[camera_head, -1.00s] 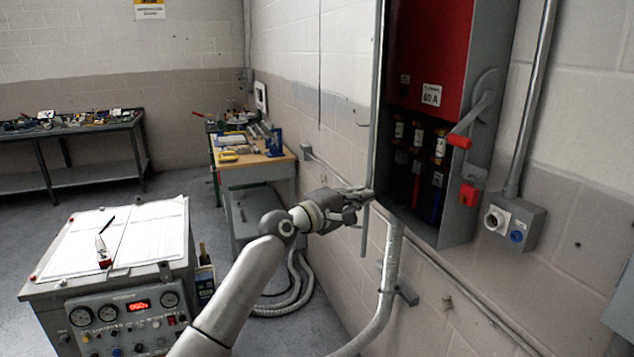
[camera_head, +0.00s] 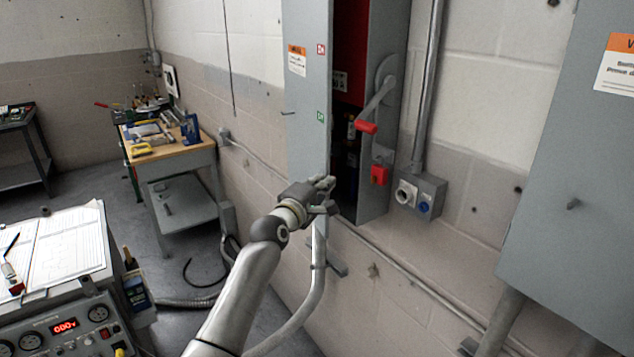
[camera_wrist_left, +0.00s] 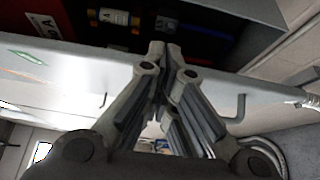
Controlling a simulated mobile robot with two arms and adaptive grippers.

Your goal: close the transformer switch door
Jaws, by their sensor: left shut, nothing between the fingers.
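The grey switch door (camera_head: 305,120) of the wall-mounted transformer switch box (camera_head: 385,110) stands partly open, with its labelled outer face showing in the head view. Red interior and dark fuse space show through the gap to its right. My left gripper (camera_head: 327,183) is shut and empty at the door's lower free edge. In the left wrist view, the closed fingertips (camera_wrist_left: 163,47) overlap the edge of the door (camera_wrist_left: 225,88), with fuses (camera_wrist_left: 118,18) inside the box beyond. I cannot tell whether the fingers touch the door. My right gripper is out of view.
A red-handled lever (camera_head: 367,127) sticks out on the box's right side. A socket box (camera_head: 420,195) and a large grey cabinet (camera_head: 575,170) are on the wall to the right. A control console (camera_head: 70,270) stands at the lower left, and a workbench (camera_head: 175,150) behind it.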

